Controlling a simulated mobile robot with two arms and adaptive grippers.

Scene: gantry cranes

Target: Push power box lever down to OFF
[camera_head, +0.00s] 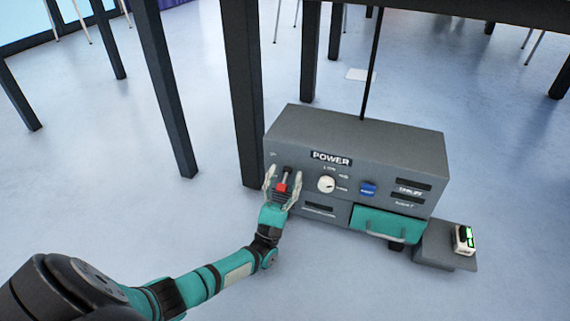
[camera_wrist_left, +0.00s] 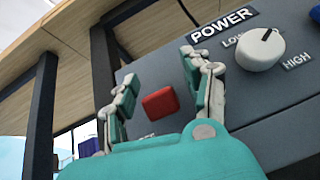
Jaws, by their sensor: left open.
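The grey power box (camera_head: 385,152) stands on the floor, its front marked POWER. Its lever has a red handle (camera_head: 282,187) at the left of the front, with a dark slot and stem showing above the red part in the head view. My left gripper (camera_head: 283,178) is open, its two fingers on either side of the lever. In the left wrist view the red handle (camera_wrist_left: 160,103) shows between the open fingers (camera_wrist_left: 160,85), with nothing gripped; I cannot tell whether a finger touches it. My right gripper is not in view.
A white knob (camera_head: 326,184) and a blue button (camera_head: 368,188) sit right of the lever. A teal drawer (camera_head: 388,224) with a handle is below. A small device (camera_head: 464,239) lies on a grey ledge at right. Dark table legs (camera_head: 243,100) stand close behind and left.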

